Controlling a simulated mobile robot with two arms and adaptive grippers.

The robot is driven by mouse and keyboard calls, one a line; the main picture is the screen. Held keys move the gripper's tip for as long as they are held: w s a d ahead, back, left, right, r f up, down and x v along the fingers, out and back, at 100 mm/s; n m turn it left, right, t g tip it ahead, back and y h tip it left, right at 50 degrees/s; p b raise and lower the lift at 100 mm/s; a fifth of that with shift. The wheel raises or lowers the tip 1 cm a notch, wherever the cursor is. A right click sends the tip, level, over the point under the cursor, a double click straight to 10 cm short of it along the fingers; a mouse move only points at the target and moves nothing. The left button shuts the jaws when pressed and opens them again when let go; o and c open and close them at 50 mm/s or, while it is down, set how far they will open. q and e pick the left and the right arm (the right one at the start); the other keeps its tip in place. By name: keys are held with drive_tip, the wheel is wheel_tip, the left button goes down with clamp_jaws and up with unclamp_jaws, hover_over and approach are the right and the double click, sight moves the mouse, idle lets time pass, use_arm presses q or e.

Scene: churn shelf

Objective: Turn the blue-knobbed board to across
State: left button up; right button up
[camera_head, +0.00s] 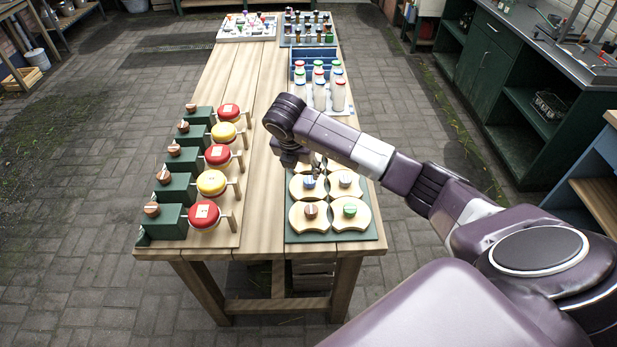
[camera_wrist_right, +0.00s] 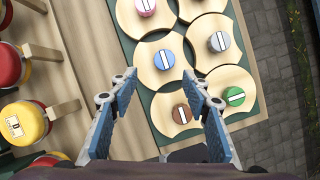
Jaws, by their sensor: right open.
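The blue-knobbed board (camera_wrist_right: 151,78) is a pale wooden board with curved edges. Its blue knob (camera_wrist_right: 164,59) carries a white stripe that runs nearly up and down in the wrist view. In the head view the blue knob (camera_head: 308,182) shows just below my right gripper (camera_head: 306,170). In the wrist view my right gripper (camera_wrist_right: 157,80) is open and empty. Its fingertips are spread to either side of the blue-knobbed board, apart from the knob. My arm hides part of the boards behind in the head view. My left gripper is not in view.
Neighbouring boards carry grey (camera_wrist_right: 219,41), brown (camera_wrist_right: 181,113), green (camera_wrist_right: 233,96) and pink (camera_wrist_right: 145,7) knobs, close around it on a green base (camera_head: 371,236). Red and yellow round pieces (camera_head: 204,214) stand along the table's left. Bottles (camera_head: 320,92) stand farther back.

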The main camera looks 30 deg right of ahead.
sight(310, 179)
drive_tip(key=p+x, duration=0.1)
drive_tip(key=x, duration=0.2)
drive_tip(key=d+p+x, duration=0.1)
drive_tip(key=x, duration=0.2)
drive_tip(key=shift+s+r, duration=0.1)
drive_tip(key=shift+s, duration=0.05)
drive_tip(key=shift+x, duration=0.9)
drive_tip(key=c, duration=1.1)
drive_tip(key=shift+c, duration=0.2)
